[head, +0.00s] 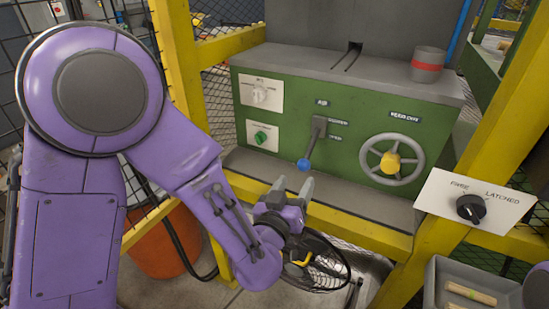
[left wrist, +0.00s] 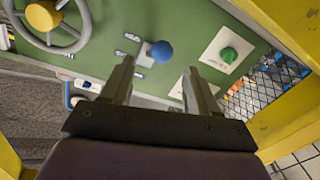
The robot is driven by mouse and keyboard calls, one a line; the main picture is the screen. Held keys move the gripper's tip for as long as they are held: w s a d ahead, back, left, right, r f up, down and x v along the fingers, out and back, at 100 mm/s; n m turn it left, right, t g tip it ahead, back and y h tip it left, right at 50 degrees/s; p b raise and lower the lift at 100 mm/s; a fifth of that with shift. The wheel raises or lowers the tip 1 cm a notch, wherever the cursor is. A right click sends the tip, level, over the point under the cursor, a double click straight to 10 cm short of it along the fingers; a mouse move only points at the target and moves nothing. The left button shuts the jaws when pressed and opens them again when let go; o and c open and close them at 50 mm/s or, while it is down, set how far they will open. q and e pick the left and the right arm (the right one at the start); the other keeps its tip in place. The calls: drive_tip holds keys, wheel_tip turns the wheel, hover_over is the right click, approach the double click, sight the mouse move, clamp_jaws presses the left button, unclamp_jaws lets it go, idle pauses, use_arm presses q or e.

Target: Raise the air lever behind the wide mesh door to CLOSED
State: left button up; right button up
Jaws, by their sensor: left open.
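The air lever (head: 312,142) is a grey handle with a blue ball at its lower end, on the green machine panel (head: 290,110). The lever hangs down from its pivot. Its blue ball (left wrist: 161,51) shows in the left wrist view, beyond the fingertips and between their lines. My left gripper (head: 291,187) is open and empty, just below and in front of the ball, apart from it. Its two fingers also show in the left wrist view (left wrist: 158,78). The small labels beside the lever are too blurred to read surely. I see no mesh door across the panel. My right gripper is not in view.
A grey handwheel with a yellow hub (head: 391,162) is right of the lever. White plates with a pale knob (head: 260,94) and a green knob (head: 262,137) are left. Yellow posts (head: 455,160) frame the opening; a yellow rail crosses below.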

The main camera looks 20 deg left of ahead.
sight(306, 160)
use_arm(q)
drive_tip(key=w, duration=1)
drive_tip(key=shift+w+a, duration=0.2)
drive_tip(key=shift+a, duration=0.15)
clamp_jaws()
